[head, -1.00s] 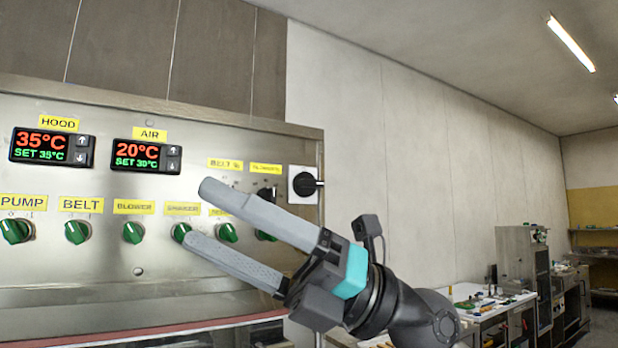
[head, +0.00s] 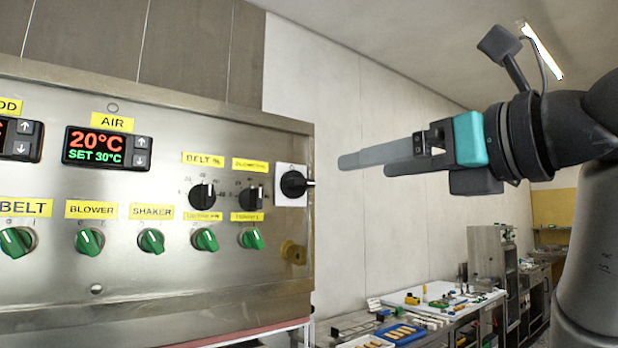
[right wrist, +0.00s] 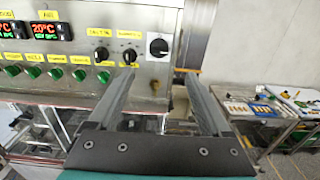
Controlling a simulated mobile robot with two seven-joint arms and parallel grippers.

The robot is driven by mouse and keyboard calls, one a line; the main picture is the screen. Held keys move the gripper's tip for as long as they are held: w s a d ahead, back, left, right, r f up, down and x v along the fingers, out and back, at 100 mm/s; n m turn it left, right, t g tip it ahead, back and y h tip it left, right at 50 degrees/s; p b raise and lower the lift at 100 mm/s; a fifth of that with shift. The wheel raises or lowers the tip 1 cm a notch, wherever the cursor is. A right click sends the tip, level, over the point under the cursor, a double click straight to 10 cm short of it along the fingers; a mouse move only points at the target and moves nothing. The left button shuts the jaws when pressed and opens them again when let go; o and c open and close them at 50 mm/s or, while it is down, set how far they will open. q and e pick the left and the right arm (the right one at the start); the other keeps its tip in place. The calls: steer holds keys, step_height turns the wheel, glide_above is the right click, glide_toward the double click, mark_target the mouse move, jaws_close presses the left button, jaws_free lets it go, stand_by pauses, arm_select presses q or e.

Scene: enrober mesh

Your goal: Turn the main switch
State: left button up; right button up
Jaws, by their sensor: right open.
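The main switch (head: 293,184) is a black rotary handle on a white plate at the right end of the steel control panel (head: 130,270). Its handle lies level, with the tip pointing right. It also shows in the right wrist view (right wrist: 159,47), beyond the fingertips and near the panel's right edge. My right gripper (head: 362,163) is open and empty. In the head view its fingers point left toward the switch, apart from it. In the right wrist view (right wrist: 158,82) the two fingers stand well apart, with nothing between them. My left gripper is not in view.
Black dials (head: 202,197) and several green knobs (head: 205,239) sit left of the switch. A temperature display (head: 95,149) is further left. A workbench (head: 420,312) with trays and small items stands right of the panel, below my right arm. The wall behind is bare.

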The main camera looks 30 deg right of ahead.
mark_target(305, 179)
steer(key=w, duration=0.4)
steer(key=w+p, duration=0.1)
steer(key=w, duration=0.4)
steer(key=w+a, duration=0.1)
steer(key=w, duration=0.3)
steer(key=shift+w+a+p, duration=0.1)
steer(key=shift+w+p, duration=0.15)
steer(key=shift+p, duration=0.15)
steer(key=shift+c, duration=0.2)
jaws_close()
